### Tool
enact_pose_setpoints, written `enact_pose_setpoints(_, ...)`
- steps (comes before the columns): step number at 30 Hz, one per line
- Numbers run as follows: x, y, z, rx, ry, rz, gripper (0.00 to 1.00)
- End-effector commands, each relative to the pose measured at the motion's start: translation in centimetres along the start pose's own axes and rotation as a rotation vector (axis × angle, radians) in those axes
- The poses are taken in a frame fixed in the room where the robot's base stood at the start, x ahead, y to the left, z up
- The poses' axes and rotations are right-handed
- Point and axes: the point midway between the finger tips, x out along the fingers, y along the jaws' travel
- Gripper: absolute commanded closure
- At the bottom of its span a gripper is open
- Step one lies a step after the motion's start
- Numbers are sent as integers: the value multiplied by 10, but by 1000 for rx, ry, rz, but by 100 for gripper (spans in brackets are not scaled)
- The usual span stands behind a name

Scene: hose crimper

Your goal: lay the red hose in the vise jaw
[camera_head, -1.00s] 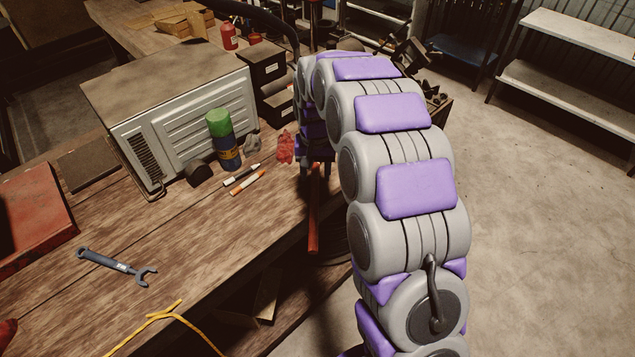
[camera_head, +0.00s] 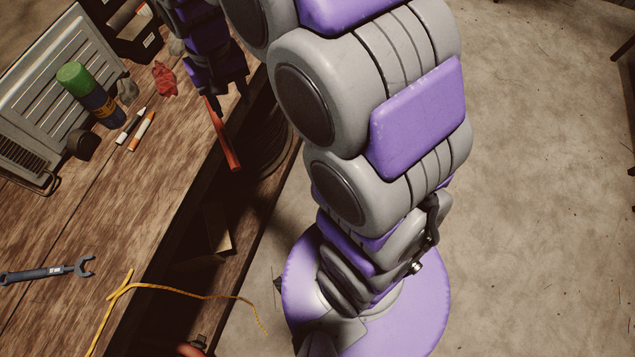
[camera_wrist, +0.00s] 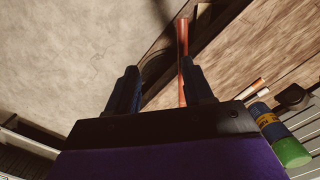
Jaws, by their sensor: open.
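The red hose (camera_head: 222,135) is a thin straight red length by the bench's front edge, just below my gripper (camera_head: 226,97) in the head view. In the wrist view the hose (camera_wrist: 183,62) runs lengthwise close to the right finger of my gripper (camera_wrist: 160,70). The two fingers are apart. The hose's near end there is hidden behind my gripper's body. I cannot tell whether a finger touches the hose. I cannot make out the vise jaw in either view now.
The wooden bench (camera_head: 75,220) holds a wrench (camera_head: 45,272), a green-capped can (camera_head: 90,95), two markers (camera_head: 136,130), a crumpled red rag (camera_head: 165,78) and a ribbed metal case (camera_head: 50,75). A yellow cord (camera_head: 190,291) hangs over the front edge. Open floor (camera_head: 545,180) lies right.

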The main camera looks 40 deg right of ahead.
Motion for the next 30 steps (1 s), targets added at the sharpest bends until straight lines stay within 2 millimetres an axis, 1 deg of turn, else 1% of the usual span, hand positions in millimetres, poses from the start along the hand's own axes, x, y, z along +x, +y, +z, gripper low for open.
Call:
enact_pose_setpoints(1,-6,6,20,-5,0,1,49)
enact_pose_setpoints(4,-10,15,59,-21,-13,4,49)
enact_pose_setpoints(7,-10,24,98,-34,-27,6,49)
enact_pose_setpoints(8,-9,26,109,-37,-32,7,49)
enact_pose_setpoints(9,-8,29,125,-42,-39,8,49)
enact_pose_setpoints(11,-6,33,148,-49,-46,9,49)
enact_pose_setpoints(12,-4,36,163,-52,-52,9,49)
enact_pose_setpoints(15,2,42,197,-60,-63,10,49)
enact_pose_setpoints(18,9,46,224,-68,-74,10,49)
enact_pose_setpoints(21,15,49,242,-71,-84,9,49)
enact_pose_setpoints(24,18,50,250,-73,-88,9,49)
enact_pose_setpoints(30,18,50,252,-74,-88,9,49)
